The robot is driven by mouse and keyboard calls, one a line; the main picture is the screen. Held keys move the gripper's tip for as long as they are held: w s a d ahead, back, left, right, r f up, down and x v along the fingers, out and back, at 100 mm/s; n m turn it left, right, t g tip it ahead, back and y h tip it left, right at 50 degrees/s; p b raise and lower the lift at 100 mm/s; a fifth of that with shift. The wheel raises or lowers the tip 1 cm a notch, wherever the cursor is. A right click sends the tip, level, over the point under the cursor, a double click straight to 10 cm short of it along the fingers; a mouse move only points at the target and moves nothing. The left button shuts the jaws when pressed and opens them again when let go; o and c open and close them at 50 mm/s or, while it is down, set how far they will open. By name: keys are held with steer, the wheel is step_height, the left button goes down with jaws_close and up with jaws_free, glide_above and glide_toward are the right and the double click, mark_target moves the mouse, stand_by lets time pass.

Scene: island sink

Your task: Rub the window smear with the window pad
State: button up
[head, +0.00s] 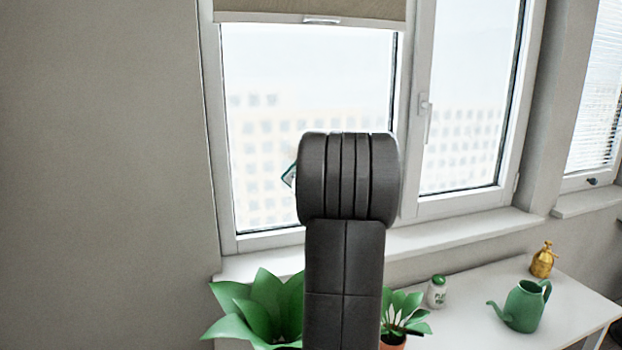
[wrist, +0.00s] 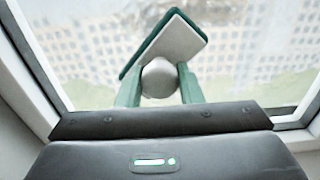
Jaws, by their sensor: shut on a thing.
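The window pad (wrist: 172,47) shows in the wrist view as a flat grey-white plate with a green edge and a round grey knob (wrist: 160,78). My gripper (wrist: 160,88) is shut on the knob, with a green finger on each side. The pad is tilted and lies in front of the window glass (wrist: 245,60); I cannot tell whether it touches. In the head view my arm hides most of the pad, and only a small green-edged corner (head: 289,176) shows left of the arm. I cannot make out the smear in either view.
A white sill (head: 450,232) runs below the window. A white table (head: 470,315) holds a green watering can (head: 523,306), a brass sprayer (head: 543,261), a small white jar (head: 437,292) and a potted plant (head: 405,312). A larger leafy plant (head: 258,308) stands left of my arm. A blind (head: 320,8) hangs above.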

steer(key=shift+s+a+r, duration=1.15)
steer(key=shift+a+r, duration=0.1)
steer(key=shift+a, duration=1.55)
steer(key=shift+w+d+p, duration=1.1)
steer(key=shift+w+d, duration=0.6)
steer(key=shift+d, duration=2.35)
steer(key=shift+w+d+p, duration=1.1)
steer(key=shift+w+d, duration=0.55)
steer(key=shift+d, duration=2.35)
steer(key=shift+s+a+r+b, duration=0.35)
steer(key=shift+s+a, duration=0.35)
steer(key=shift+a, duration=0.95)
steer(key=shift+s+a+r+b, duration=0.35)
steer(key=shift+s+a, duration=0.35)
steer(key=shift+a, duration=0.95)
steer(key=shift+s+a+r+b, duration=0.35)
steer(key=shift+s+a, duration=0.35)
steer(key=shift+a, duration=0.95)
